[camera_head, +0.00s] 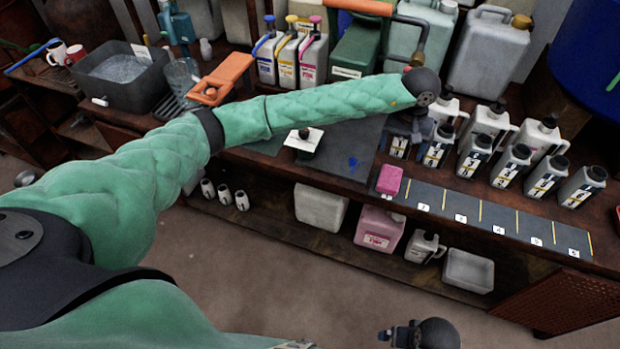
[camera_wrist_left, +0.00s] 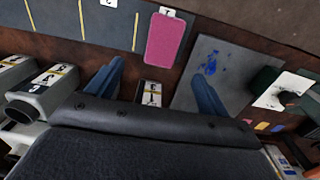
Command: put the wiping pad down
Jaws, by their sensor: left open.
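The pink wiping pad (camera_head: 389,179) lies flat at the left end of the grey numbered strip (camera_head: 458,204), close to the dark mat. It also shows in the left wrist view (camera_wrist_left: 166,40), beyond my fingertips and apart from them. My left gripper (camera_head: 404,130) is open and empty, above the left end of the row of labelled bottles. In the left wrist view its two blue fingers (camera_wrist_left: 155,88) stand wide apart, with a labelled bottle top (camera_wrist_left: 152,94) seen between them. At the head view's bottom edge, what appears to be my right gripper (camera_head: 400,334) is only partly visible.
Several labelled bottles (camera_head: 474,154) stand behind the strip. A dark mat (camera_wrist_left: 222,83) with a blue smear (camera_head: 352,162) lies left of the pad. A black-knobbed white piece (camera_head: 304,140) stands farther left. Large jugs (camera_head: 487,50) crowd the back. The numbered strip right of the pad is clear.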

